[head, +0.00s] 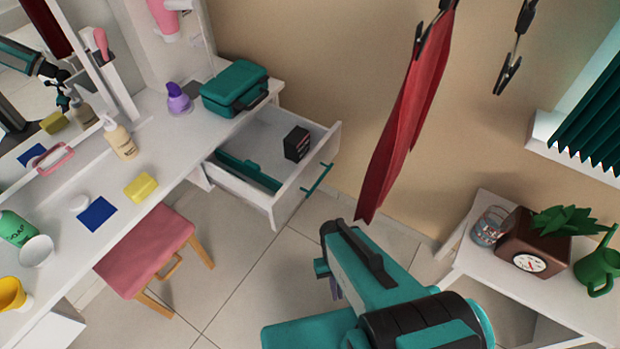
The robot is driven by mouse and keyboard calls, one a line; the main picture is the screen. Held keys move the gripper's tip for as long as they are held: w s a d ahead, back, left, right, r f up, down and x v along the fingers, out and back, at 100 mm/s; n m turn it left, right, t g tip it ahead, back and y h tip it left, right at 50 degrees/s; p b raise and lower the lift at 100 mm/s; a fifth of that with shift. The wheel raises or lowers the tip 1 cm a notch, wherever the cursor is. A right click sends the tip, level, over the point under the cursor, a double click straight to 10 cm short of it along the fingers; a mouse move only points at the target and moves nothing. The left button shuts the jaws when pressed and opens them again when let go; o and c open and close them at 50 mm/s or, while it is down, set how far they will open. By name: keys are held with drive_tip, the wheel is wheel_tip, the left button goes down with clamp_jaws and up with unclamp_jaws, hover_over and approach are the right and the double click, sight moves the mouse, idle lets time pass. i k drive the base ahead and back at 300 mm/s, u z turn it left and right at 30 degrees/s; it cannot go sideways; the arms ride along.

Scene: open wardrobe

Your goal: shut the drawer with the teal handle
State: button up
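The white drawer (284,199) is pulled out from the right end of the white vanity table. Its teal bar handle (316,180) is on the front panel, which faces right. A black box (297,144) and a teal item (248,171) lie inside it. My teal and black arm reaches in from the bottom right, below and right of the drawer. My gripper's fingertips cannot be made out; the arm's links hide them. I see no contact between my arm and the drawer.
A red cloth (408,120) hangs from a clip close to my arm, right of the drawer. A pink stool (146,251) stands left of the drawer. A teal case (235,88) sits on the vanity top. A white side table (540,293) is at right. Tiled floor lies below the drawer.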

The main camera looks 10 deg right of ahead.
sight(260, 140)
drive_tip(key=u, duration=0.2)
drive_tip(key=k, duration=0.8)
drive_tip(key=u, duration=0.65)
drive_tip(key=k, duration=0.55)
drive_tip(key=u, duration=0.6)
drive_tip(key=i, duration=1.4)
drive_tip(key=z, duration=0.1)
drive_tip(key=k, duration=0.2)
drive_tip(key=u, duration=0.15)
